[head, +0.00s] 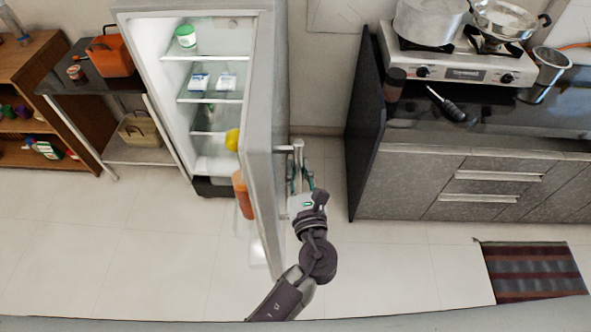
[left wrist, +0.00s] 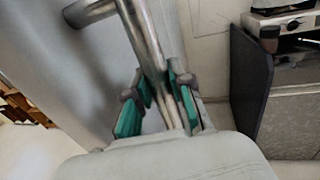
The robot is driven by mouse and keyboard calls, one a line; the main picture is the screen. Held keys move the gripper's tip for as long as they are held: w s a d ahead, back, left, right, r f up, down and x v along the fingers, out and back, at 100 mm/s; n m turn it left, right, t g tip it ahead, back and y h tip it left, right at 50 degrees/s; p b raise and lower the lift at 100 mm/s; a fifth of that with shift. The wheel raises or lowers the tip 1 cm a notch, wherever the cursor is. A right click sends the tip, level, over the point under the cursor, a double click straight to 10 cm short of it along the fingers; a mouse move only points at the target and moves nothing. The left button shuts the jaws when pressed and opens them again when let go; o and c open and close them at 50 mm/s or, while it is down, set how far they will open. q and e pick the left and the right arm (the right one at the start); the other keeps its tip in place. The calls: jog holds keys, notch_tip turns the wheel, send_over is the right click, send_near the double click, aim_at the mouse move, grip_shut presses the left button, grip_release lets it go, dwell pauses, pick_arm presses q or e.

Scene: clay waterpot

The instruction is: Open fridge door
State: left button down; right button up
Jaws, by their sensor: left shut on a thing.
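The fridge (head: 215,65) stands at the back left of the head view with its door (head: 263,150) swung open toward me. Shelves with a few items show inside, and a yellow item and an orange bottle sit on the door's inner side. The metal door handle (head: 299,160) is on the door's outer face. My left gripper (head: 303,182) is at the handle's lower part. In the left wrist view the handle bar (left wrist: 145,35) runs down between the teal fingers of the left gripper (left wrist: 157,105), which is shut on it. My right gripper is not in view.
A dark counter with drawers (head: 470,185) stands right of the door, carrying a gas stove (head: 460,68) with pots. A dark side table (head: 95,80) and wooden shelf (head: 25,90) stand left of the fridge. A striped mat (head: 533,272) lies at right. The floor in front is clear.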

pick_arm(q)
jog(key=shift+w+d+r, duration=0.1)
jog(key=shift+d, duration=0.05)
jog(key=c, duration=1)
grip_release()
jog(key=s, duration=0.4)
jog(key=s+d, duration=0.1)
jog(key=s, duration=0.7)
jog(key=shift+d, duration=0.3)
jog(key=shift+w, duration=0.1)
